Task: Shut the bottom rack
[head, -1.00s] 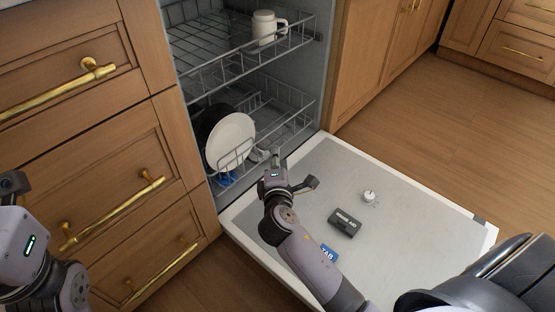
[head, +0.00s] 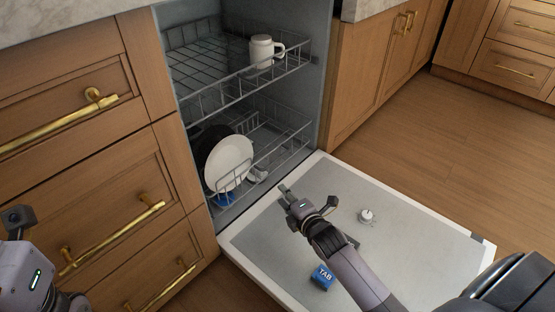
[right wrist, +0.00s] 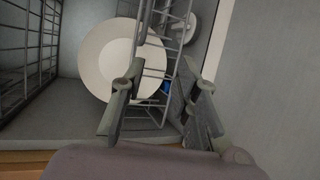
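The bottom rack (head: 291,154) is a grey wire basket low inside the open dishwasher, its front close to the opening. It holds a white plate (head: 229,162), a dark round dish (head: 207,142) behind it and a small blue item. My right gripper (head: 308,195) is open and empty above the lowered door (head: 420,235), in front of the rack and apart from it. In the right wrist view, its spread fingers (right wrist: 160,80) face the rack's wires and the plate (right wrist: 105,60). My left gripper (head: 17,222) shows only partly at the left edge.
The upper rack (head: 235,88) holds a white mug (head: 262,50). On the lowered door are a blue box marked TAB (head: 322,277), a small white round item (head: 366,216) and a dark box mostly hidden by my right arm. Drawers with brass handles (head: 110,240) stand left. Open floor lies right.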

